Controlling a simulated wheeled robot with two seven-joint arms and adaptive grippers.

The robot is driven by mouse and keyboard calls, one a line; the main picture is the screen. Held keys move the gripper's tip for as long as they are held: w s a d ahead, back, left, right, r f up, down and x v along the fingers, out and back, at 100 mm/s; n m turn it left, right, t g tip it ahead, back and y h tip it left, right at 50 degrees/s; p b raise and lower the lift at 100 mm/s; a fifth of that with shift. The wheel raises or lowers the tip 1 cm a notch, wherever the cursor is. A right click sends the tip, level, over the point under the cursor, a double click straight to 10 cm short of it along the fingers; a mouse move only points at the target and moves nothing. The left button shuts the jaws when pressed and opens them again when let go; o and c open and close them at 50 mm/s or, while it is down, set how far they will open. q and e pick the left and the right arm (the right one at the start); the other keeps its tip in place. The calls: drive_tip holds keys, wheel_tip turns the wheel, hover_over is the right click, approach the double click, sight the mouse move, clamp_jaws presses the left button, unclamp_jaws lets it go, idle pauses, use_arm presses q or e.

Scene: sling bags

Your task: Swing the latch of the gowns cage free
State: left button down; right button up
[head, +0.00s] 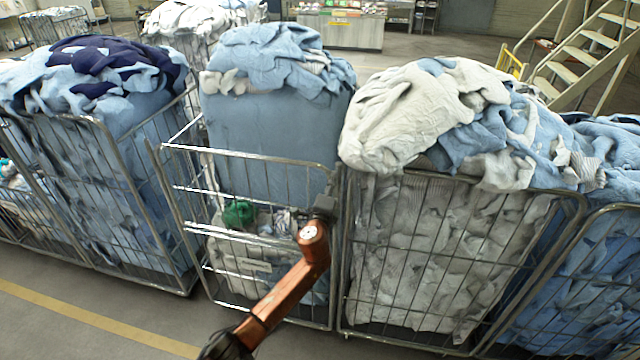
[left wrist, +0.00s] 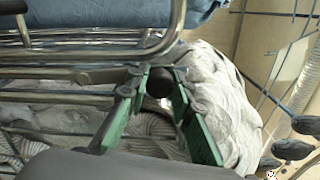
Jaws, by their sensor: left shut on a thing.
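The middle wire cage (head: 250,152) holds a large blue bundle (head: 255,130) with crumpled blue cloth heaped on top. My left gripper (head: 326,204) is at the right-hand upright of this cage's front, below its top rail. In the left wrist view, the green-padded fingers (left wrist: 160,100) are shut on a dark, rounded piece, which looks like the latch (left wrist: 160,82). It sits beside the cage's metal bars (left wrist: 70,72). In the head view the latch is hidden behind the gripper. My right gripper is not in view.
A cage (head: 575,200) of white and blue laundry stands close on the right. Another cage (head: 110,150) of blue laundry stands on the left. A green item (head: 239,214) lies low in the middle cage. Clear floor (head: 60,330) with a yellow line lies in front.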

use_arm(q)
drive_tip(key=shift+s+d+r, duration=0.1)
drive_tip(key=shift+d+r, duration=0.05)
drive_tip(key=shift+d, duration=0.2)
drive_tip(key=shift+d+m, duration=0.15)
drive_tip(key=shift+m, duration=0.25)
drive_tip(key=shift+d, duration=0.15)
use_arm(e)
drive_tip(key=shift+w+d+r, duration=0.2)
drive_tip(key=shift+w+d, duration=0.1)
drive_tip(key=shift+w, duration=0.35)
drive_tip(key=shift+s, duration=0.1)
use_arm(q)
drive_tip(key=c, duration=2.1)
unclamp_jaws()
drive_tip(key=o, duration=0.4)
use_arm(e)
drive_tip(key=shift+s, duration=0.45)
